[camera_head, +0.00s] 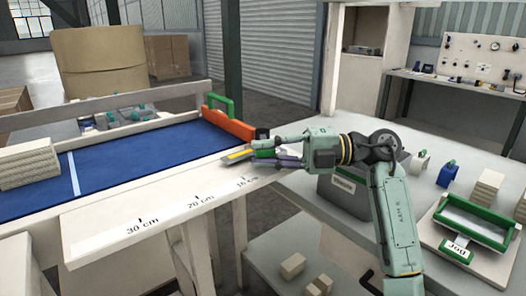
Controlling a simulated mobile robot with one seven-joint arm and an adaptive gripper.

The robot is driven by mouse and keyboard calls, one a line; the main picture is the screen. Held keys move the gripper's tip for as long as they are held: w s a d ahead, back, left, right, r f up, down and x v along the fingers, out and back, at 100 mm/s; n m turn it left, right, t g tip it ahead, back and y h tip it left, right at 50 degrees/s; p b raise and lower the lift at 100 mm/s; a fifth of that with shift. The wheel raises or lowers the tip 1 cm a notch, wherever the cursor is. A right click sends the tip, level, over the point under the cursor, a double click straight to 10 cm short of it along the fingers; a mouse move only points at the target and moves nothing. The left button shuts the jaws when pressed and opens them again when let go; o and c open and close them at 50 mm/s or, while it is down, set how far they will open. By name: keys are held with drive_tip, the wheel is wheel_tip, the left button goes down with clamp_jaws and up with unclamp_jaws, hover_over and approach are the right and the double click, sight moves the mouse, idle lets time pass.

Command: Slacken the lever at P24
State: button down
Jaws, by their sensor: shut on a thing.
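My gripper (275,152) reaches left over the right end of the white measuring ledge. Its fingers are shut on a small green handle (264,154). A flat grey piece with a yellow strip (238,155) extends left from there, and seems to belong to the same thing. Behind it, an orange bar with a green loop handle (218,106) stands at the right end of the blue surface, with a dark part at its near end. I cannot make out a P24 mark, and cannot tell which part is the lever.
The ledge (100,232) carries marks of 30, 20 and about 15 cm. A pale stack (28,166) sits on the blue bed (130,150). A green-framed tray (472,222) and several small items fill the right bench.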

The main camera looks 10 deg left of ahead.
drive_tip(key=c, duration=1.5)
unclamp_jaws()
drive_tip(key=v, duration=0.7)
drive_tip(key=shift+w+d, duration=0.15)
drive_tip(key=shift+d, duration=0.1)
drive_tip(key=shift+c, duration=0.5)
